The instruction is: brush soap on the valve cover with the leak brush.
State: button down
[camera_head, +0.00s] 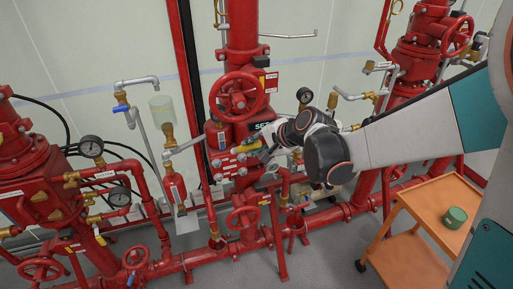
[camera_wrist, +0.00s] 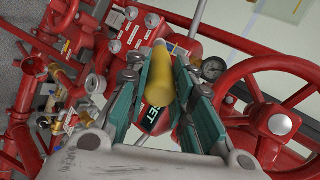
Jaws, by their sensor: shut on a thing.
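My gripper (camera_head: 264,150) is at the middle red valve, in front of its body. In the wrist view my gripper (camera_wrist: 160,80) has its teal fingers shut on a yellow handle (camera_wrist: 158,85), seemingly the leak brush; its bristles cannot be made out. In the head view the yellow handle (camera_head: 246,146) points left toward the red valve body (camera_head: 218,136). This body, likely the valve cover, also shows in the wrist view (camera_wrist: 185,48). Whether the brush touches it cannot be told. A round green tin (camera_head: 455,217), perhaps soap, sits on the orange cart.
The orange cart (camera_head: 425,206) stands at the lower right. A large red handwheel (camera_head: 239,97) is just above my gripper and fills the right of the wrist view (camera_wrist: 278,123). Gauges (camera_head: 91,146), red pipes and small valves crowd around.

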jog(key=w+f+b, duration=0.1)
jog(key=w+f, duration=0.1)
jog(key=w+a+f+b, duration=0.1)
jog(key=f+b, duration=0.1)
jog(key=w+f+b, duration=0.2)
jog(key=shift+w+a, duration=0.3)
dwell(0.3)
jog(key=shift+r, duration=0.15)
dwell(0.8)
jog(key=shift+s+d+r+p, duration=0.45)
jog(key=shift+s+r+p, duration=0.8)
jog(key=shift+s+r, duration=0.4)
jog(key=shift+s+d+r+p, duration=0.5)
jog(key=shift+s+r+p, duration=0.7)
jog(key=shift+s+r, duration=0.45)
jog(key=shift+s+d+r+p, duration=0.45)
jog(key=shift+s+r+p, duration=0.8)
jog(key=shift+s+r, duration=0.4)
jog(key=shift+w, duration=0.1)
